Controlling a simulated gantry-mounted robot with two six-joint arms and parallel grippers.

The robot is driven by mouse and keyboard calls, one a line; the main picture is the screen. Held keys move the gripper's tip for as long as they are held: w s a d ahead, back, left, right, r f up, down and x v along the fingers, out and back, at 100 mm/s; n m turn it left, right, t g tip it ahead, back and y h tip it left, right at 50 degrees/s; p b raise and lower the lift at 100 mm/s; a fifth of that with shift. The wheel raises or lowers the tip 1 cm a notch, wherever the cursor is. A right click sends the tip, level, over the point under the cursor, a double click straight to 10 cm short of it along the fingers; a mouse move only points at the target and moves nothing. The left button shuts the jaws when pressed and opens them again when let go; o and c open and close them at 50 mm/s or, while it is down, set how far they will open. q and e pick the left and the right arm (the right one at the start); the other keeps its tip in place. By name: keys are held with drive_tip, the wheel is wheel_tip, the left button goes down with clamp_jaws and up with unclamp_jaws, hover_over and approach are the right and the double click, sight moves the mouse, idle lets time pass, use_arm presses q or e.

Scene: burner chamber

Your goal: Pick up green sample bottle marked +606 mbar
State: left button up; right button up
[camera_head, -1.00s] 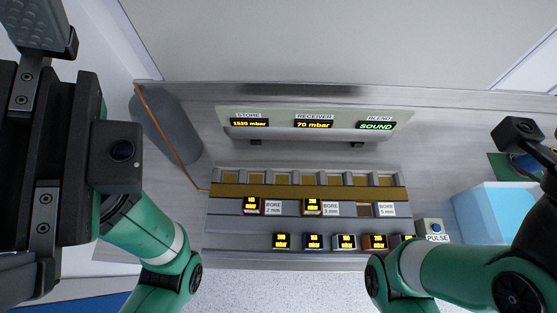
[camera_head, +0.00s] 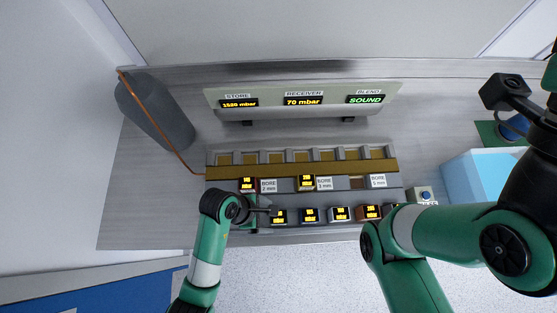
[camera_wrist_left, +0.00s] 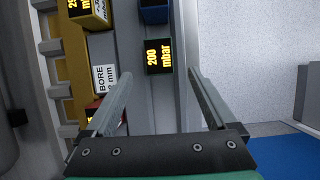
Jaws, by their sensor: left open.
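A front row of small bottles with yellow mbar displays stands on the grey rack (camera_head: 330,229). The leftmost front bottle (camera_head: 279,217) is dark and reads 200 mbar in the left wrist view (camera_wrist_left: 160,57). My left gripper (camera_head: 270,211) is open and empty, just left of that bottle. In the left wrist view its fingers (camera_wrist_left: 160,78) point toward it, one to each side. The rightmost front bottle is largely hidden by my right arm. My right gripper's fingers are out of view.
Two bottles, one reddish (camera_head: 247,185) and one yellow (camera_head: 306,183), stand in the back row beside bore labels. A grey cylinder (camera_head: 160,112) with a copper pipe is at left. A display panel (camera_head: 303,98) stands behind. A blue box (camera_head: 480,175) is at right.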

sight(279, 218)
use_arm(q)
drive_tip(key=x, duration=0.3)
drive_tip(key=shift+d+f, duration=0.15)
drive_tip(key=shift+f, duration=0.15)
drive_tip(key=b+x, duration=0.1)
drive_tip(key=x, duration=0.4)
drive_tip(key=shift+d+b, duration=0.1)
drive_tip(key=shift+b, duration=0.3)
clamp_jaws()
